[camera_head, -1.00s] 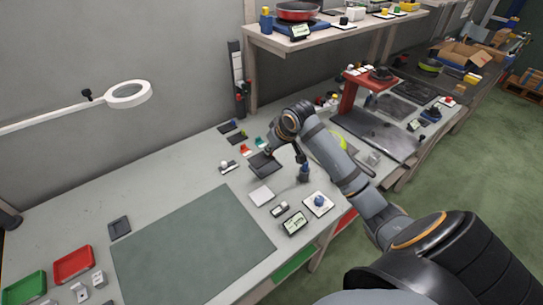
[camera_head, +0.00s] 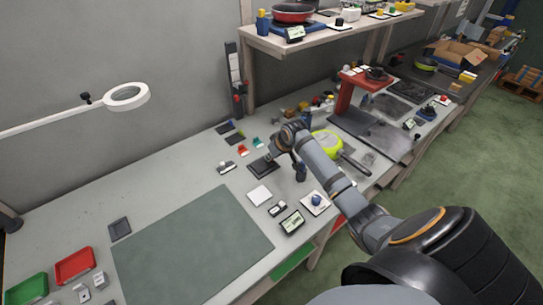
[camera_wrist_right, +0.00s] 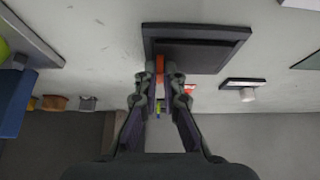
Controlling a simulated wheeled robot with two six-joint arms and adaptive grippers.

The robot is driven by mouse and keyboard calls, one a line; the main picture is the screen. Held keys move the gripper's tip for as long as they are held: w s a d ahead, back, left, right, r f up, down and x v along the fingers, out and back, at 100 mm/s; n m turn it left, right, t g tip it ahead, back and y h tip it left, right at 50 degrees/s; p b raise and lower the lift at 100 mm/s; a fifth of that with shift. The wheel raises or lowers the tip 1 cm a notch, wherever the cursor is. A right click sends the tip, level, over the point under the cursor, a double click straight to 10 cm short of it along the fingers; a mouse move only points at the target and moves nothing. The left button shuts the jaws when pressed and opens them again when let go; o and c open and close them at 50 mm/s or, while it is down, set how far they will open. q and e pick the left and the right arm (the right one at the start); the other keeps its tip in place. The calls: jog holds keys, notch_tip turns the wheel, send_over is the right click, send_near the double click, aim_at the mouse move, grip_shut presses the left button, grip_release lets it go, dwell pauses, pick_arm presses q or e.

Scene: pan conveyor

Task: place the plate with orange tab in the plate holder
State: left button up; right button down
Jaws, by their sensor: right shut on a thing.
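My right gripper (camera_wrist_right: 166,88) is shut on the orange tab (camera_wrist_right: 160,68) at the near edge of a dark plate (camera_wrist_right: 203,58) in the wrist view. A dark frame that looks like the plate holder (camera_wrist_right: 197,31) shows along the far side of the plate. The plate lies over it or in it; I cannot tell if it is fully seated. In the head view the right gripper (camera_head: 279,153) is beside the dark holder (camera_head: 258,167), and its fingertips and the tab are mostly hidden by the wrist. My left gripper is not in view.
A yellow-green pan (camera_head: 327,143) stands behind my right arm. A white square (camera_head: 259,195), a small display (camera_head: 292,222) and a blue knob on a white plate (camera_head: 316,199) are in front. The green mat (camera_head: 195,245) is clear.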

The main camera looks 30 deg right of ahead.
jog(key=shift+f, duration=0.1)
jog(key=c, duration=1.5)
grip_release()
jog(key=shift+r, duration=0.3)
jog(key=v, duration=1.1)
jog(key=shift+s+r, duration=0.2)
jog(key=shift+r, duration=0.1)
